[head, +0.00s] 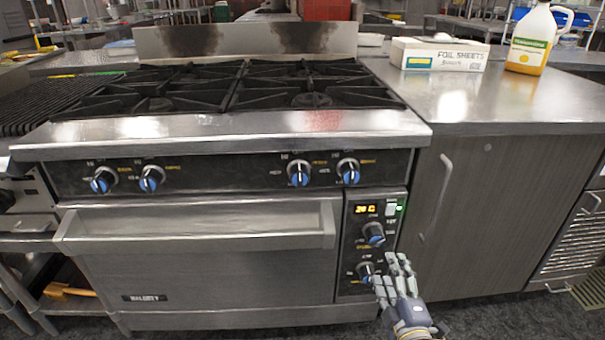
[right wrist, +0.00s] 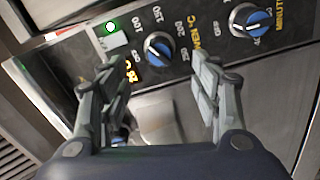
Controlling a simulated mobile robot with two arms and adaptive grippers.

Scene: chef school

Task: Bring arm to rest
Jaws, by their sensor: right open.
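My right gripper (head: 394,276) is low at the right in the head view, in front of the oven's control panel (head: 351,267), near the lower knob (head: 365,270). It is open, and nothing shows between its fingers. In the right wrist view the gripper (right wrist: 158,85) faces the panel, with the blue-topped temperature knob (right wrist: 159,48) beyond and between its fingertips. The second knob (right wrist: 251,20) is at the upper right there. I cannot tell whether a fingertip touches the panel. My left gripper is not in view.
The stove (head: 220,131) has a closed oven door with a long handle (head: 200,233) left of my gripper. A cabinet (head: 490,215) with a vertical handle stands to the right. On its counter are a foil sheets box (head: 437,55) and a jug (head: 530,42). A green light and an orange display are lit.

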